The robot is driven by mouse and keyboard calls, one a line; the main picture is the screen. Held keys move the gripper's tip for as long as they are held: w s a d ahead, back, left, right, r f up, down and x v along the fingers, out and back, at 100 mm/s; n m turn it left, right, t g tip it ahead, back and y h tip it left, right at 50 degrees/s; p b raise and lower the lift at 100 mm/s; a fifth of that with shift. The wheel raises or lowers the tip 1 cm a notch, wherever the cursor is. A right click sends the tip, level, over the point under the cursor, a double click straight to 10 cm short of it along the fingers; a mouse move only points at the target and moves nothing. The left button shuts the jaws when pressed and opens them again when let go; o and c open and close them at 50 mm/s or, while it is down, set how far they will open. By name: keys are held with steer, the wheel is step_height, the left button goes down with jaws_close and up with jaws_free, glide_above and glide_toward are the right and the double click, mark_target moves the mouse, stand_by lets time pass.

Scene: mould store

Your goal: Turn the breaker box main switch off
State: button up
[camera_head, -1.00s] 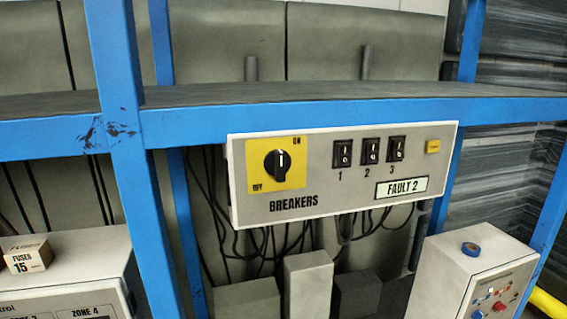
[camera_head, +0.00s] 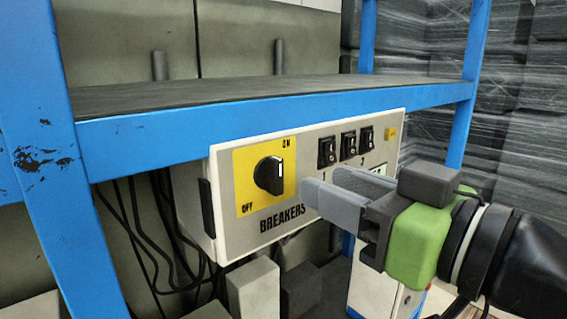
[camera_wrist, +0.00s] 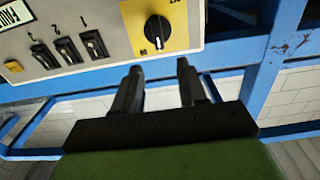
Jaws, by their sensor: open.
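The breaker box (camera_head: 235,240) is a light grey panel box under the blue shelf. Its main switch (camera_head: 269,175) is a black rotary knob on a yellow plate, with ON at the upper right and OFF at the lower left. The knob's white mark points up. In the wrist view, which is upside down, the main switch (camera_wrist: 157,30) lies beyond the gap between the fingers. My gripper (camera_head: 320,184) is open and empty, to the right of the knob and in front of the panel. It hides part of the fault display and the breaker numbers. Its fingers (camera_wrist: 158,70) do not touch the knob.
Three small black breaker switches (camera_head: 348,146) and a yellow button (camera_head: 391,134) sit right of the knob. The blue shelf beam (camera_head: 280,115) runs just above the box, and a blue post (camera_head: 45,170) stands at left. Cables hang below.

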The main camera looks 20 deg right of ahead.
mark_target(281, 164)
steer(key=p+x, duration=0.1)
steer(key=x, duration=0.6)
steer(key=shift+d, duration=0.1)
steer(key=shift+w+a, duration=0.25)
steer(key=shift+w, duration=0.25)
steer(key=shift+s+d, duration=0.1)
steer(key=shift+s, duration=0.05)
steer(key=shift+c, duration=1.2)
jaws_close()
